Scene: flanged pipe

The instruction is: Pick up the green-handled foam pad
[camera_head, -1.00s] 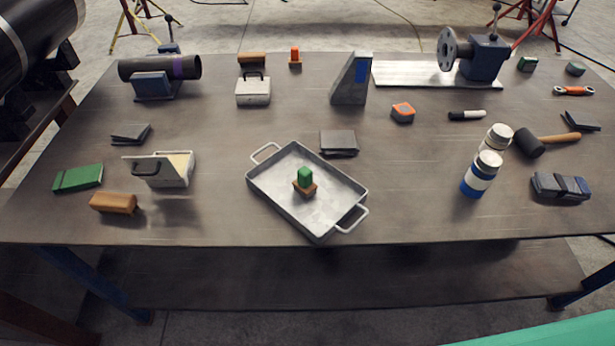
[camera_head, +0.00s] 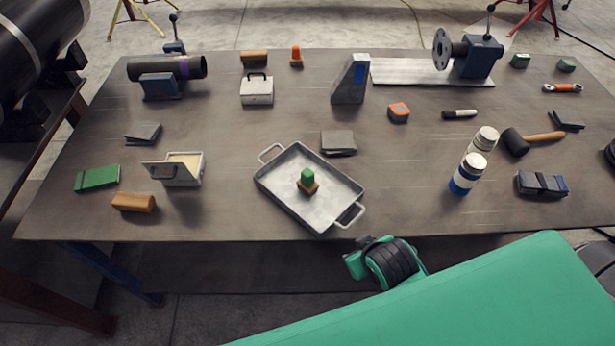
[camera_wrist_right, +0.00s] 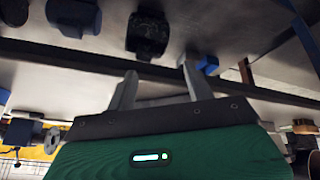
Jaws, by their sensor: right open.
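The green-handled foam pad (camera_head: 307,181) stands upright, with a green grip on a brown base, inside the grey metal tray (camera_head: 268,188) near the front middle of the table. My right arm reaches in from the lower right in the head view, below the table's front edge, and its gripper cannot be made out there. In the right wrist view my right gripper (camera_wrist_right: 160,90) has its two grey fingers spread wide with nothing between them. The pad cannot be made out in that view. My left gripper is not in view.
The tray has two raised handles. White-and-blue bottles (camera_head: 466,174) stand to its right, a dark flat block (camera_head: 338,142) lies behind it, and an open box (camera_head: 186,172) stands to its left. The table's front edge (camera_head: 220,238) lies between my arm and the tray.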

